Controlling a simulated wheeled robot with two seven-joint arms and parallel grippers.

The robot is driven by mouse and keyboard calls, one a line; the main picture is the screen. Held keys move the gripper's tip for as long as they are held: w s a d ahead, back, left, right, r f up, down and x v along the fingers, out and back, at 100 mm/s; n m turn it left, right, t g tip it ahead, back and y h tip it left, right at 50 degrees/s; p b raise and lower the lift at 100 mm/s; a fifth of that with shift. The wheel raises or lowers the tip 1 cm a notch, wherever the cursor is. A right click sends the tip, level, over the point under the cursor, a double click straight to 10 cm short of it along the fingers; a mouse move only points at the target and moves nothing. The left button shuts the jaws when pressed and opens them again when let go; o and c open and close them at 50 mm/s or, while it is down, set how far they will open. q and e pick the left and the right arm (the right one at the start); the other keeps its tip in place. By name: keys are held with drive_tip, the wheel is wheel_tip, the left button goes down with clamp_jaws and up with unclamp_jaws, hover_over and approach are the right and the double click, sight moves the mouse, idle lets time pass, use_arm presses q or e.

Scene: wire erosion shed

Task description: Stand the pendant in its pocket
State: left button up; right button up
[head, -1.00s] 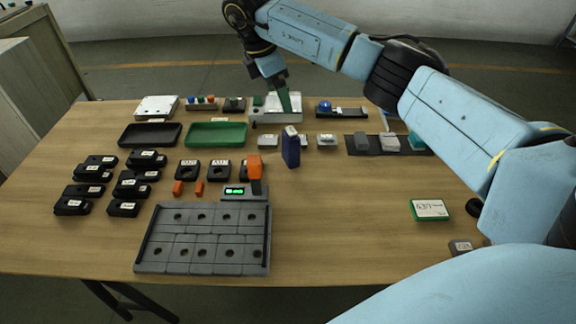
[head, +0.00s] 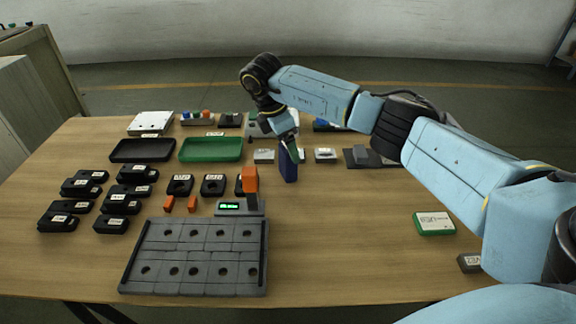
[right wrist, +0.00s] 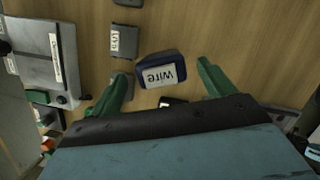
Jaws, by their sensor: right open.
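My right gripper (head: 291,150) is open and empty, pointing down over a dark blue upright block (head: 289,172). An orange block (head: 250,178) stands upright at the small unit with a green-lit display (head: 230,207). I cannot tell for sure which thing is the pendant or which is its pocket. My left gripper is not in view.
A grey plate with round holes (head: 195,256) lies in front. Black (head: 142,150) and green trays (head: 210,149) lie behind it, with several black labelled blocks at left. Small grey labelled blocks (head: 325,155) flank the blue block. A green-and-white box (head: 434,223) lies right. The table's middle right is clear.

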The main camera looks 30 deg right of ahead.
drive_tip(key=x, duration=0.3)
drive_tip(key=shift+d+f+b, duration=0.15)
drive_tip(key=shift+f+b, duration=0.15)
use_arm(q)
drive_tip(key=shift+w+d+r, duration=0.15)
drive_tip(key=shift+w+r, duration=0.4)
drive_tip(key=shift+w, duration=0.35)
use_arm(e)
drive_tip(key=shift+r, duration=0.15)
drive_tip(key=c, duration=1.3)
